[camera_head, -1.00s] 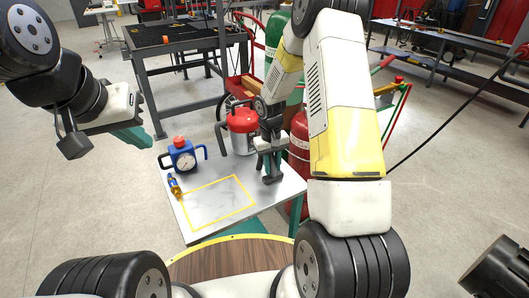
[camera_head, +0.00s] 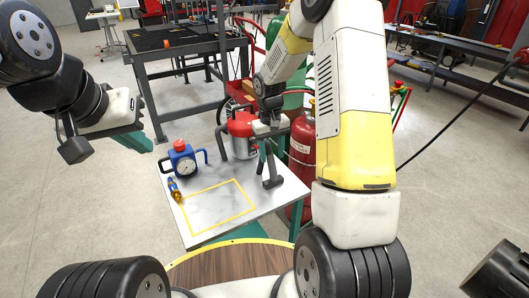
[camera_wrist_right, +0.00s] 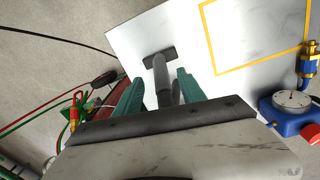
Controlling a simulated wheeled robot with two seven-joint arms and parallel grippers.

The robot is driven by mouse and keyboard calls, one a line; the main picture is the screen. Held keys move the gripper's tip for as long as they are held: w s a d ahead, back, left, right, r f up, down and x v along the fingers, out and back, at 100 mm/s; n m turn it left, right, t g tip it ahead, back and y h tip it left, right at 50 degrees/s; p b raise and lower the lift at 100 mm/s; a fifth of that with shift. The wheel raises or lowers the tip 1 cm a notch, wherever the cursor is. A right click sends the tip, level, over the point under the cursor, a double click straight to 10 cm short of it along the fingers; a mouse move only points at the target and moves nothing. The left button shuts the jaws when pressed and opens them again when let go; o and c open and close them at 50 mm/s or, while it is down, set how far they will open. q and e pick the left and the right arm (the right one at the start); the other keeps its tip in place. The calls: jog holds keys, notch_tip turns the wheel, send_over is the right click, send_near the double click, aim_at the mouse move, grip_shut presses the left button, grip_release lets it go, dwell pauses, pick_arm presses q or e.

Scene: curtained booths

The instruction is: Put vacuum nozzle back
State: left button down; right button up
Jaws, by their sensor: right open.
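The dark grey vacuum nozzle (camera_head: 272,172) stands with its flat foot on the small white-topped table (camera_head: 285,196), near the right edge. In the right wrist view the nozzle (camera_wrist_right: 160,70) extends from its foot toward my gripper. My right gripper (camera_wrist_right: 160,82) is open, its green fingers on either side of the nozzle's line. In the head view my right gripper (camera_head: 268,140) is over the nozzle's upper end; contact cannot be told. A red-topped silver canister (camera_head: 243,140) with black tubing stands behind. My left gripper (camera_head: 132,141) hangs left of the table; its jaw gap is unclear.
A blue gauge device (camera_head: 183,162) and a brass-and-blue fitting (camera_head: 174,189) stand at the table's left. A yellow outlined rectangle (camera_head: 238,183) on the tabletop is empty. A red cylinder (camera_head: 301,150) stands beyond the right edge. A dark workbench (camera_head: 188,48) is behind.

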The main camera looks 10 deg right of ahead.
aim_at(271, 162)
notch_tip(271, 162, up, 4)
jog(key=shift+a+f, duration=0.1)
jog(key=s+r+m+t+y, duration=0.15)
jog(key=s+r+t, duration=0.25)
jog(key=s+r, duration=1.35)
jog(key=s+a+r+t+y, duration=0.1)
jog(key=s+r+t, duration=0.1)
jog(key=s, duration=0.5)
jog(key=shift+s+a+r, duration=0.15)
jog(key=shift+a+r, duration=0.05)
jog(key=shift+r, duration=0.65)
jog(key=shift+c, duration=0.4)
